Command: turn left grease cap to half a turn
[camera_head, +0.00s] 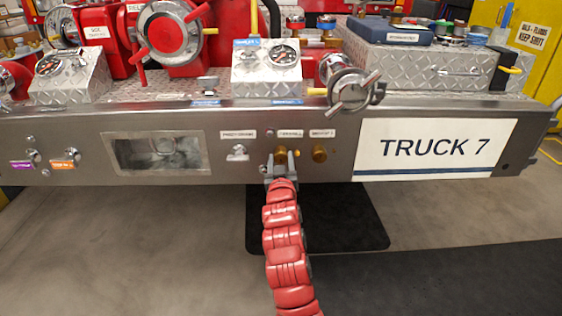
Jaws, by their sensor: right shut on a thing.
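The left grease cap (281,152) is a small brass cap on the steel bumper face, under a small white label. My right gripper (281,166), on the red arm coming up from the bottom, is at this cap and shut on it. The fingers cover its lower part, so its exact turn angle cannot be read. A second brass cap (319,154) sits just to its right, apart from the gripper. My left gripper is not in view.
The bumper face (80,135) also carries a metal knob (238,153) to the left and a "TRUCK 7" plate (436,148) to the right. A handled valve (350,92) juts out above the caps. Floor below is clear around a dark mat (350,225).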

